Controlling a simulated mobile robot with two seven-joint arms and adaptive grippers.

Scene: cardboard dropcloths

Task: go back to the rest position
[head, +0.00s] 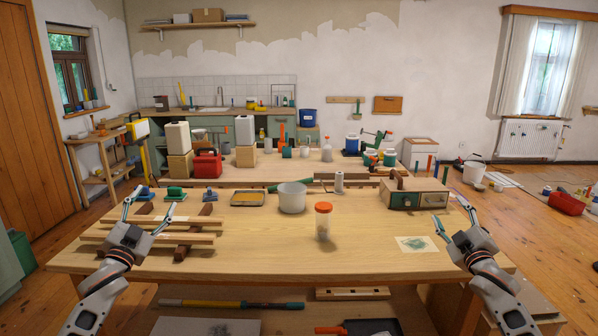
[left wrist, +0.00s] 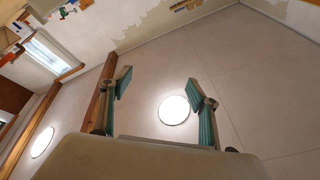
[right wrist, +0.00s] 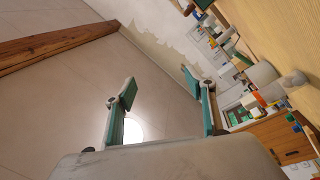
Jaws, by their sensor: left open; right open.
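My left gripper (head: 149,211) is open and empty at the left end of the workbench, above the wooden strips. In the left wrist view its two fingers (left wrist: 158,105) stand wide apart with only the ceiling behind them. My right gripper (head: 455,220) is open and empty at the right end of the workbench, to the right of a stained paper. In the right wrist view its fingers (right wrist: 165,105) are apart with nothing between them. Both arms come up from the lower corners of the head view.
A second cluttered table stands behind.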

